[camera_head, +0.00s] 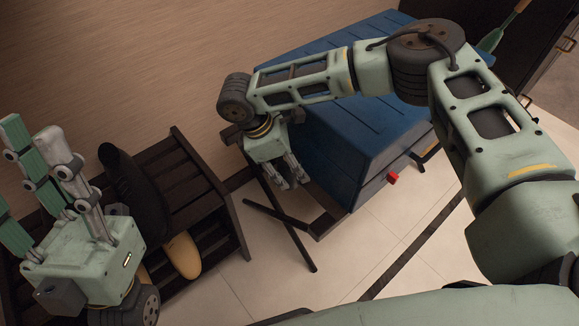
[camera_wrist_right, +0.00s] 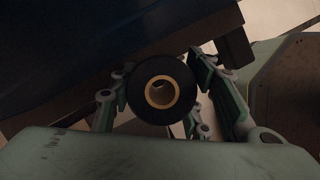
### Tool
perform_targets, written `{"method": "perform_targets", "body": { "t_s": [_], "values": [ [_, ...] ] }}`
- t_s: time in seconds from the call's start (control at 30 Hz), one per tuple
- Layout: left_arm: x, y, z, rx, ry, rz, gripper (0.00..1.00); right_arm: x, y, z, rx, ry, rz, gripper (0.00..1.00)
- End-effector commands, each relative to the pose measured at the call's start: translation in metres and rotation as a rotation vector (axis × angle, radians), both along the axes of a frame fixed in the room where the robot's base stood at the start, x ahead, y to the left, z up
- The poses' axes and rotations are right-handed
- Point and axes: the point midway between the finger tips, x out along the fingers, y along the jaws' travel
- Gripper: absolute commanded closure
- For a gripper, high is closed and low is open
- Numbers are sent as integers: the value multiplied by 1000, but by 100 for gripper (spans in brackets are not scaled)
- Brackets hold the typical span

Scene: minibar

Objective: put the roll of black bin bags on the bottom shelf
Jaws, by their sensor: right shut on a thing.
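In the right wrist view, the roll of black bin bags (camera_wrist_right: 137,91) is end-on, with its tan cardboard core facing the camera. My right gripper (camera_wrist_right: 165,95) is shut on it, with fingers on both sides. In the head view, my right gripper (camera_head: 287,180) hangs above the floor in front of the blue furniture; I cannot make out the roll there. A dark slatted rack (camera_head: 205,190) stands left of it, its lower level mostly hidden from above. My left gripper (camera_head: 40,150) is at the far left, fingers straight and apart, with nothing visible between them.
A black boot (camera_head: 132,195) and a tan shoe (camera_head: 183,255) are at the rack. The large blue piece of furniture (camera_head: 345,150) stands behind my right gripper, with dark crossed legs (camera_head: 285,220) below. Pale floor tiles (camera_head: 345,265) are clear at the front.

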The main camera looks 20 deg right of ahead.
Motion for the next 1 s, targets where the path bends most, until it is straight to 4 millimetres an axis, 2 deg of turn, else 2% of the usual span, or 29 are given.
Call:
{"method": "perform_targets", "body": {
  "t_s": [0.47,0.5,0.7,1.0],
  "values": [
    [8,-2,-1,13,38,2,60,1,0,-1,0,-1,0,88],
    [9,-2,-1,14,42,2,60,0,0,-2,0,-1,0,54],
    [9,-2,-2,15,42,3,60,0,0,-2,0,-1,0,37],
    [9,-2,-2,14,40,3,60,0,0,-2,0,-1,0,37]
  ]
}}
